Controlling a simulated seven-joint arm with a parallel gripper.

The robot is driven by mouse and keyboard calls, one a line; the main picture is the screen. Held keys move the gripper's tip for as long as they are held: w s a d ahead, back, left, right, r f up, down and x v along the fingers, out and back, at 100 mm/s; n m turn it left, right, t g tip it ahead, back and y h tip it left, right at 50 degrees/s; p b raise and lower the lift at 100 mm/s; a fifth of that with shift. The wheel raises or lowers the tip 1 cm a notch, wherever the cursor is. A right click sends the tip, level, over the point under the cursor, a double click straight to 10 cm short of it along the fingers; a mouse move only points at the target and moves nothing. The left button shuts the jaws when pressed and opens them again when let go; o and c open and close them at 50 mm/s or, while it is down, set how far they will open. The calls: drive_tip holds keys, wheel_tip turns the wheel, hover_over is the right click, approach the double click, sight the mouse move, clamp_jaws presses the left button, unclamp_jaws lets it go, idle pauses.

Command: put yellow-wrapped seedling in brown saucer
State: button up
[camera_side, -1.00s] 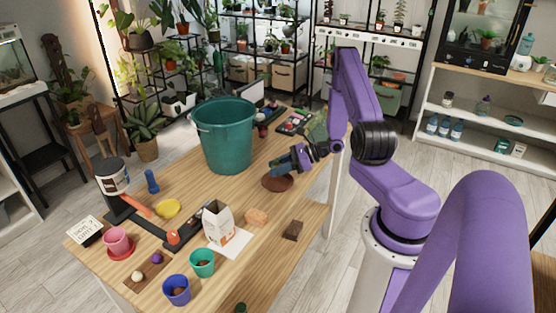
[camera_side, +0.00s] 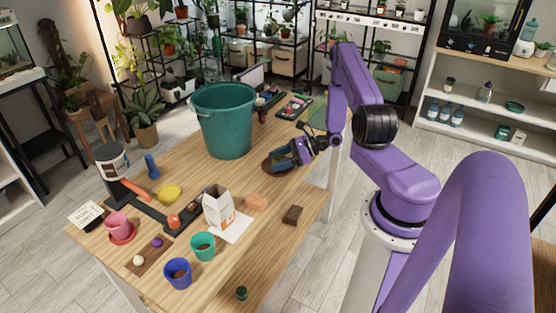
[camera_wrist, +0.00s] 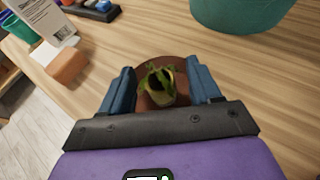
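The seedling (camera_wrist: 160,82), with green leaves and a yellowish wrap around a dark centre, shows between my fingers in the wrist view. The brown saucer (camera_wrist: 165,61) is directly beneath it; whether its base touches the saucer I cannot tell. In the side view the saucer (camera_side: 268,170) lies near the table's right edge, partly covered by my gripper. My gripper (camera_wrist: 161,84) has its blue fingers apart, with brown saucer visible between each finger and the seedling. In the side view my gripper (camera_side: 283,162) is low over the saucer; the seedling is not clear there.
A large teal bucket (camera_side: 225,125) stands just left of the saucer. An orange-tan block (camera_side: 256,202), a white carton (camera_side: 217,207) and a dark brown block (camera_side: 293,214) are nearer the front. The wood between saucer and blocks is clear.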

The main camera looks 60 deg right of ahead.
sight(278, 159)
idle(0.5)
wheel_tip(278, 159, up, 7)
drive_tip(key=shift+f, duration=0.1)
idle(0.4)
